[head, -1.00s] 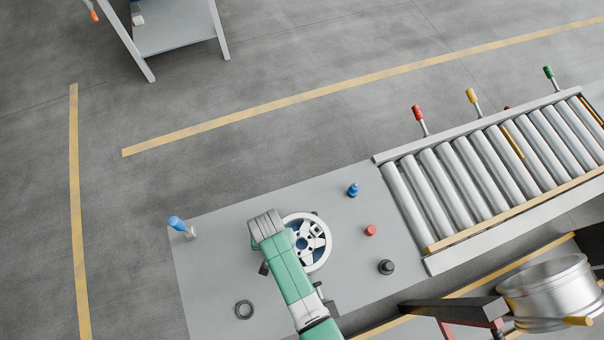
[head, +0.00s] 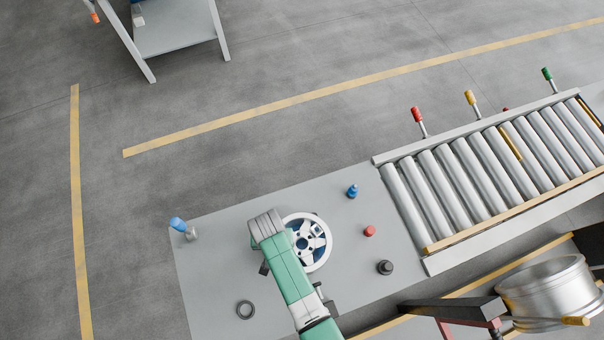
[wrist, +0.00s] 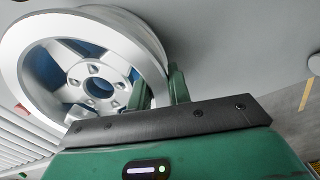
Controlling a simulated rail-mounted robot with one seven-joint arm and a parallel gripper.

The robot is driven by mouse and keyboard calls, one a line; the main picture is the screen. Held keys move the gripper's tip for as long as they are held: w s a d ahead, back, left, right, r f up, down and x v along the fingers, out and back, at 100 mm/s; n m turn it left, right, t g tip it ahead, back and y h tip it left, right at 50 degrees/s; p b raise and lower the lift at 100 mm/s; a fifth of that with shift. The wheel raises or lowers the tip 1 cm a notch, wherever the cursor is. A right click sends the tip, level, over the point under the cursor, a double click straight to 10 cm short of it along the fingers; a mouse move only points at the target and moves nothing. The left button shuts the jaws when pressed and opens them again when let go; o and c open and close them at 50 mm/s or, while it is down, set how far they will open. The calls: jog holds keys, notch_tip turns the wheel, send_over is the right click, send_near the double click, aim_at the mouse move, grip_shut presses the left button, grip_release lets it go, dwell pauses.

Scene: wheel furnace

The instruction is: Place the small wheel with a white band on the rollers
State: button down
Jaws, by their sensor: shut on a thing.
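The small wheel (head: 318,258) has a pale white rim, silver spokes and a blue centre. In the wrist view the wheel (wrist: 28,75) fills the upper left, tilted in the picture. My gripper (wrist: 162,88) is shut on the wheel's rim, with its green fingers at the wheel's lower right edge. The head view hides the fingertips. The rollers (head: 462,182) are silver, in a row to the right of the wheel, and look bare.
The grey table (head: 215,265) carries a blue knob (head: 352,191), a red button (head: 369,231), a black knob (head: 385,267), a dark ring (head: 245,310) and a blue-topped post (head: 180,226). Coloured levers (head: 418,120) line the rollers' far side. A large silver wheel (head: 545,290) stands at lower right.

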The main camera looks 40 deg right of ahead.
jog(key=shift+r+p, duration=2.55)
jog(key=shift+r, duration=0.3)
